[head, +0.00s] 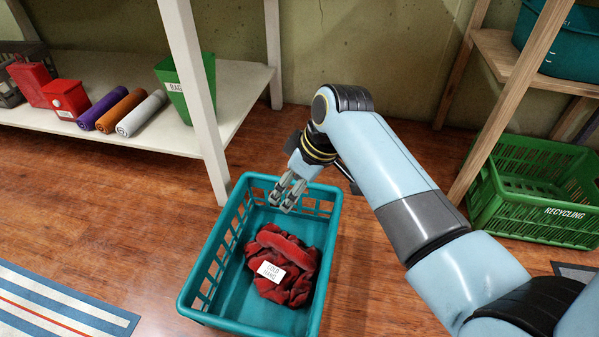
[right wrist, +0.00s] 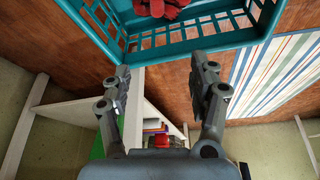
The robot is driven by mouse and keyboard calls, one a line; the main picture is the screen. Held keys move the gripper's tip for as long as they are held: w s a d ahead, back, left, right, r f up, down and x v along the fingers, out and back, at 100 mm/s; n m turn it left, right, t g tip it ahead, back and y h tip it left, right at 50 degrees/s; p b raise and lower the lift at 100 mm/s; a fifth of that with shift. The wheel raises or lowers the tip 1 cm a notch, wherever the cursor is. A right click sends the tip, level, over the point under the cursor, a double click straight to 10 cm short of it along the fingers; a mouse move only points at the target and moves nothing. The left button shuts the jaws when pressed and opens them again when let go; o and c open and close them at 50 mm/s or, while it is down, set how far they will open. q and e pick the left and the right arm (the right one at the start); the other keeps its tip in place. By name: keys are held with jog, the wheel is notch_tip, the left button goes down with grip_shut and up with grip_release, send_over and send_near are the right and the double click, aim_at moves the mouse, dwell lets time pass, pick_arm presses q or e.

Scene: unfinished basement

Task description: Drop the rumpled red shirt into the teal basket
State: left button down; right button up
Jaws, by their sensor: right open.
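The rumpled red shirt (head: 284,262) lies in a heap inside the teal basket (head: 192,283), on its floor. A white card with lettering (head: 271,271) rests on the shirt. The basket stands on the wood floor. My right gripper (head: 286,201) is open and empty, above the far end of the basket and apart from the shirt. In the right wrist view the spread fingers of my right gripper (right wrist: 164,85) have nothing between them. That view also shows the basket (right wrist: 195,42) and part of the shirt (right wrist: 165,8). My left gripper is not in view.
A white shelf (head: 240,88) at the left holds red boxes, rolled towels (head: 120,110) and a green bin (head: 186,85). A green recycling crate (head: 545,215) sits under a wooden shelf (head: 497,50) at the right. A striped rug (head: 60,305) lies at the lower left.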

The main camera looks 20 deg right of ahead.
jog(key=v, duration=0.5)
jog(key=shift+s+r, duration=0.1)
jog(key=shift+r, duration=0.2)
